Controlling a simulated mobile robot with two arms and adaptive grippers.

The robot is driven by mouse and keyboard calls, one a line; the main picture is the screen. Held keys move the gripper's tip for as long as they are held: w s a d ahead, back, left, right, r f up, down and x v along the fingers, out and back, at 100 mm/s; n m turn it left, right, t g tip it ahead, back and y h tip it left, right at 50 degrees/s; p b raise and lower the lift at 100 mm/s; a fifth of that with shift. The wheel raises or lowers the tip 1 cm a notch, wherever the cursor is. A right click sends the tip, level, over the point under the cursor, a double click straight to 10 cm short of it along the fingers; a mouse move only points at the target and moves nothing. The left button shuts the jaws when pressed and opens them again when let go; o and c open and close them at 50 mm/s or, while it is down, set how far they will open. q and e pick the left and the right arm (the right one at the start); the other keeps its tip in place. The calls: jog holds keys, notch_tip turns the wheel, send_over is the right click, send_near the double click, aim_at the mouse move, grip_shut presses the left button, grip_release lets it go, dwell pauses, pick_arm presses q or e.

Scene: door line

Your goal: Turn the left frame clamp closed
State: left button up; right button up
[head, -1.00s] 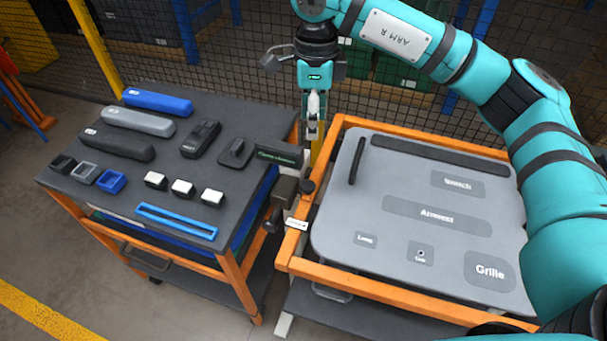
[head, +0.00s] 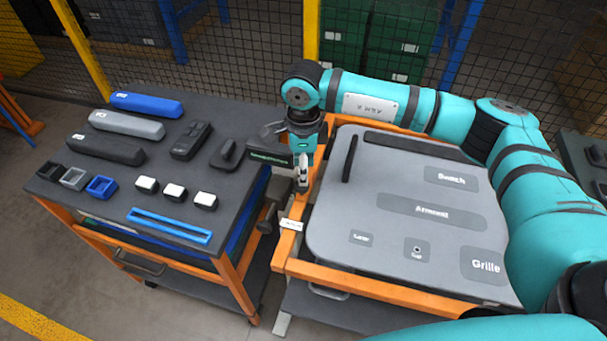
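The orange frame (head: 287,250) holds a grey door panel (head: 335,225). The left frame clamp (head: 268,213) is a dark block on the frame's left side, in the gap beside the parts cart. Its black knob, seen earlier, is now hidden behind my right gripper (head: 303,186). The gripper points down at the frame's left rail, at the place of the knob. Its fingers look close together; whether they touch or grip the knob I cannot tell. My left gripper is not in view.
A parts cart (head: 75,205) at left carries blue, grey and black handles, small bins and several white blocks. A dark box with a green label (head: 268,157) sits close left of my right gripper. A mesh fence (head: 240,60) stands behind.

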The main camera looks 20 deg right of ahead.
jog(key=shift+f+p, duration=0.5)
jog(key=shift+f, duration=1.95)
grip_shut()
